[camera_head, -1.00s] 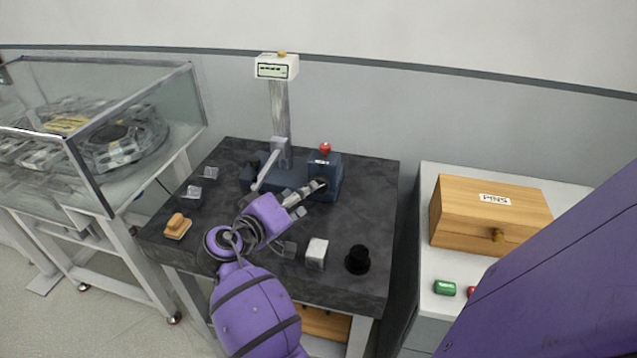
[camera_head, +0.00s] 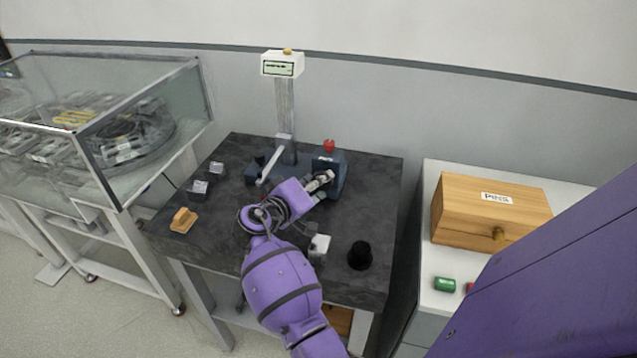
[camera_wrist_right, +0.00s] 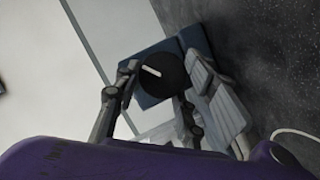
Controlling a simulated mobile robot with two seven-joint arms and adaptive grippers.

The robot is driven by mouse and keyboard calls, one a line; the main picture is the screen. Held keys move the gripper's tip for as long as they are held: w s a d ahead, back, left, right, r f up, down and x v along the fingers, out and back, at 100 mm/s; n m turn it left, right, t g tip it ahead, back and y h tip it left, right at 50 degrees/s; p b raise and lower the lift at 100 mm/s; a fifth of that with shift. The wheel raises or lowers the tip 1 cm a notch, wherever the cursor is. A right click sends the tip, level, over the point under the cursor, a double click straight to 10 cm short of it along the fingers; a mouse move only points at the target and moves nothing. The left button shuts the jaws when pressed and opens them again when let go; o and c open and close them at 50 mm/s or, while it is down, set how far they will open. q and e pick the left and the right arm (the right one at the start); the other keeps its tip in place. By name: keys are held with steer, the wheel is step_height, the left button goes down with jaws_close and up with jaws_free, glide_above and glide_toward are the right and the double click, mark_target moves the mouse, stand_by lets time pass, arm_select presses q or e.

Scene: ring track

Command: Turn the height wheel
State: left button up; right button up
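The gauge stand has a dark blue base (camera_head: 262,176), a grey column (camera_head: 286,108) and a display box (camera_head: 282,64) on top. The height wheel (camera_wrist_right: 163,74) is a dark round knob with a white mark, on the blue block's side in the right wrist view. In the head view my gripper hides most of it. My right gripper (camera_head: 322,181) is at that block; its spread fingers (camera_wrist_right: 162,80) stand on either side of the wheel. Whether they touch it is unclear. My left gripper is not in view.
On the dark table (camera_head: 215,225) are a wooden block (camera_head: 184,220), several small metal blocks, a white-topped block (camera_head: 319,246) and a black cylinder (camera_head: 360,255). A red knob (camera_head: 329,146) tops the blue block. A wooden box (camera_head: 490,211) stands on the right cabinet.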

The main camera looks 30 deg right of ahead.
steer(key=c, duration=0.3)
steer(key=shift+r, duration=0.1)
steer(key=shift+c, duration=0.2)
steer(key=m, duration=0.1)
steer(key=m+t+y, duration=0.1)
steer(key=m, duration=0.1)
steer(key=shift+s+d+r+y, duration=0.1)
steer(key=shift+s+d+y, duration=0.05)
steer(key=shift+y, duration=0.15)
steer(key=shift+s+d+m+t+y, duration=0.15)
steer(key=shift+m+t+y, duration=0.55)
steer(key=shift+m, duration=0.8)
steer(key=o, duration=1.1)
